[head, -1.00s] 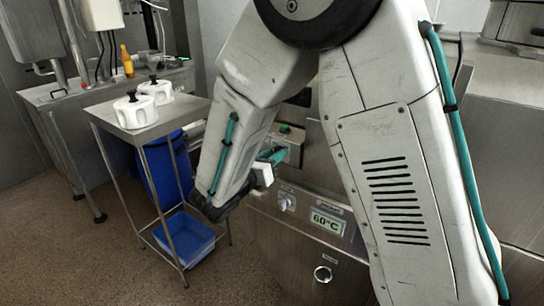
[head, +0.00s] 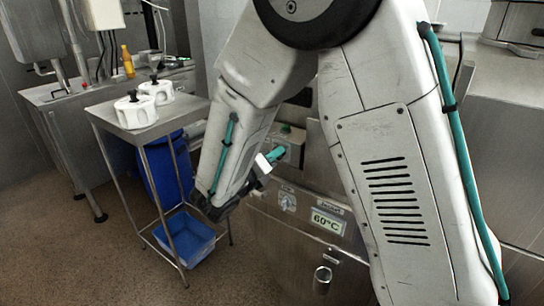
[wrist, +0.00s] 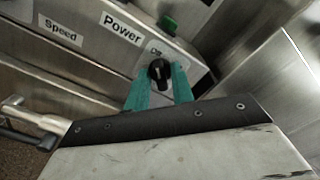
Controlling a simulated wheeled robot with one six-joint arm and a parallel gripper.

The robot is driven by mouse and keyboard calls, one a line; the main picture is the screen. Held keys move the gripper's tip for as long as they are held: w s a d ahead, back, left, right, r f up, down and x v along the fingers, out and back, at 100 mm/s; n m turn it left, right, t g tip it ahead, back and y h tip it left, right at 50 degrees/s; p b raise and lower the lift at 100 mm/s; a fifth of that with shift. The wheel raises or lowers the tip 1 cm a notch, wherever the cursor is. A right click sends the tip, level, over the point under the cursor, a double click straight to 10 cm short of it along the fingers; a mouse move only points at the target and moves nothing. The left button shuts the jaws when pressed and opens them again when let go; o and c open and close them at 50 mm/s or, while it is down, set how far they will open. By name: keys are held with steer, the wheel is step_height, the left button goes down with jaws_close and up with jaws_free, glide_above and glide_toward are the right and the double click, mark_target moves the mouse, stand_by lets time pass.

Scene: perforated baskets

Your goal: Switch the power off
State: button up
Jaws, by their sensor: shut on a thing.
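The power knob (wrist: 159,71) is black with a pale mark line. It sits on a steel panel in the wrist view, under a small "Off" mark and beside the "Power" label (wrist: 122,28). My gripper (wrist: 160,84) has its two teal fingers on either side of the knob and is shut on it. In the head view my gripper (head: 277,154) is at the machine's upper control panel, and the arm and fingers hide the knob there. I cannot tell exactly which way the mark line points.
A green button (wrist: 168,25) is close above the knob. A "Speed" label (wrist: 61,29) is to the left. Below are another dial (head: 287,202) and a 60°C display (head: 327,221). A steel trolley (head: 107,109) with white lidded pots stands left of my arm.

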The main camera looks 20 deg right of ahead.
steer(key=shift+r, duration=0.1)
steer(key=o, duration=0.7)
steer(key=v, duration=0.7)
steer(key=shift+s+a, duration=0.15)
steer(key=shift+a, duration=0.25)
